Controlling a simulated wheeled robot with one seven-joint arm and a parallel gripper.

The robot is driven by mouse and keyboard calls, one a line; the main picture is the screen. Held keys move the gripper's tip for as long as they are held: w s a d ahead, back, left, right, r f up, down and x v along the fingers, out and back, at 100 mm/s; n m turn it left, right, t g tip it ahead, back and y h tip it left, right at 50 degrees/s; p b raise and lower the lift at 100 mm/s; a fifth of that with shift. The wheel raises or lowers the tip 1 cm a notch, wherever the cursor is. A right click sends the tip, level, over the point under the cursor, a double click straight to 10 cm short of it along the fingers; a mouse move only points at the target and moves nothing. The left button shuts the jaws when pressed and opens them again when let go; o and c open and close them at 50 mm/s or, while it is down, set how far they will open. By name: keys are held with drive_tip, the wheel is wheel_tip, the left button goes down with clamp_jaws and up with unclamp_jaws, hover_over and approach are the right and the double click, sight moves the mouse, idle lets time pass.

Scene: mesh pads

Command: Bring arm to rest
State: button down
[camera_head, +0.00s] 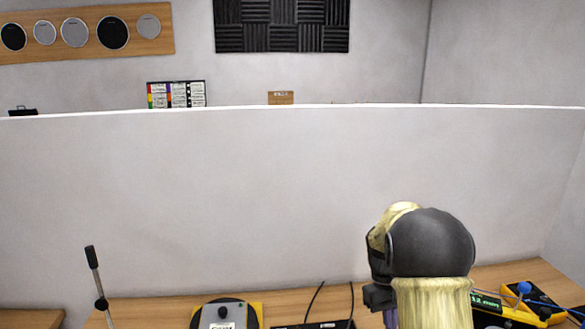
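My arm (432,265) shows at the lower right as a pale yellow link with a large dark round joint. It stands in front of a wooden desk. Dark parts at the left of the arm (378,296) look like part of my gripper, but the arm hides most of it. The fingertips do not show, and I cannot see whether it holds anything.
A wooden desk (290,300) runs along the bottom below a tall pale partition (290,190). On it are a yellow-and-grey device (225,314), a black box with two antennas (315,324), a thin stand (97,285) and a yellow meter (535,303) right of my arm.

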drive_tip(key=s+a+m+t, duration=0.1)
drive_tip(key=s+a+t, duration=0.2)
drive_tip(key=s, duration=0.5)
drive_tip(key=s+a+r+m+t+y, duration=0.1)
drive_tip(key=s+a+t, duration=0.2)
drive_tip(key=s+a, duration=0.2)
drive_tip(key=s, duration=0.2)
drive_tip(key=shift+s+m, duration=0.3)
drive_tip(key=shift+s, duration=0.1)
drive_tip(key=shift+w, duration=0.15)
